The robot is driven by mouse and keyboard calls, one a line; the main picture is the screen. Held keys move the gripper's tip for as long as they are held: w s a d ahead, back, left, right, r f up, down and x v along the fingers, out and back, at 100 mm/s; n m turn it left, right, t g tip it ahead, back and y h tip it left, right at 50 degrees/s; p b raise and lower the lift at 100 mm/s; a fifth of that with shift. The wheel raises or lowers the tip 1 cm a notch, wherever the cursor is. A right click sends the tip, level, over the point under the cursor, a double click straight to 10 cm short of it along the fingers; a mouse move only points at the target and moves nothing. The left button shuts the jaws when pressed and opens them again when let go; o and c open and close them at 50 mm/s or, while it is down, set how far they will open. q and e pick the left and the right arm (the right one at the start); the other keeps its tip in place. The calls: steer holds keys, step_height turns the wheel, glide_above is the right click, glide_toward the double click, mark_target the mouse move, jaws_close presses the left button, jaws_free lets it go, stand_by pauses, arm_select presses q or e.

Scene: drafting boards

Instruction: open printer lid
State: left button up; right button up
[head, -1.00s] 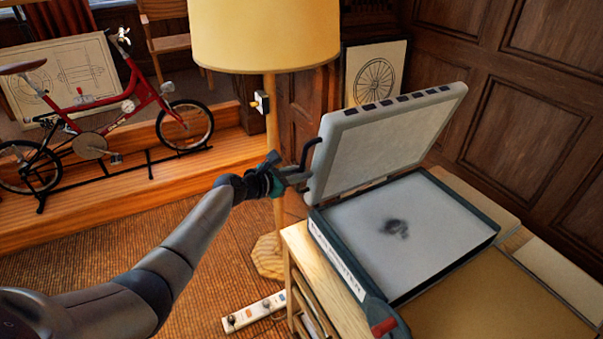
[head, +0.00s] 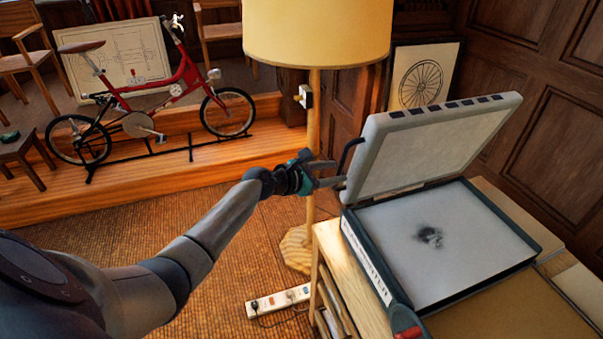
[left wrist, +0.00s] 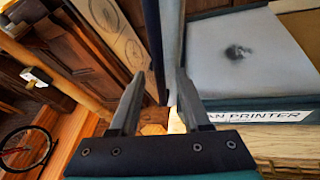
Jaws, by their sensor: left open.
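The printer (head: 372,262) stands on a wooden cabinet at the right of the head view. Its lid (head: 425,145) is raised and tilted well up from the flat bed (head: 455,240), which shows a dark smudge. My left gripper (head: 335,172) is at the left edge of the lid, near a dark handle (head: 349,153). In the left wrist view the fingers of my left gripper (left wrist: 155,100) are apart, with the lid's edge (left wrist: 172,45) seen beyond and between them. I cannot tell whether a finger touches the lid. My right gripper is not in view.
A floor lamp (head: 318,40) stands just behind my left gripper. A red bicycle (head: 150,95) is on a raised wooden platform at the left. A power strip (head: 278,300) lies on the carpet by the cabinet. Wood panelling (head: 555,120) closes the right side.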

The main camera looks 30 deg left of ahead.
arm_select(q)
steer(key=p+v, duration=0.1)
steer(key=v, duration=1.1)
steer(key=shift+s+p, duration=0.25)
steer(key=shift+p, duration=0.15)
steer(key=shift+a, duration=0.15)
steer(key=s+f+m+g+y+b, duration=0.15)
steer(key=s+f+m, duration=0.3)
steer(key=f, duration=0.85)
steer(key=s+d+f+m+g+y+b, duration=0.1)
steer(key=s+f+m+g+b, duration=0.35)
steer(key=f, duration=0.75)
steer(key=s+f+m+g+y+b, duration=0.1)
steer(key=s+f+m+y, duration=0.15)
steer(key=s+f, duration=0.75)
steer(key=s+d+f+m+g+b, duration=0.2)
steer(key=s+d+f+m, duration=0.4)
steer(key=s+f+m, duration=0.4)
steer(key=s+d+f+m+g+b, duration=0.3)
steer(key=s+d+f+m, duration=0.3)
steer(key=s+f+m, duration=0.3)
steer(key=s+f+b, duration=0.1)
steer(key=s+f, duration=0.2)
steer(key=s, duration=0.2)
steer(key=shift+f+m+b, duration=0.35)
steer(key=shift+w, duration=0.1)
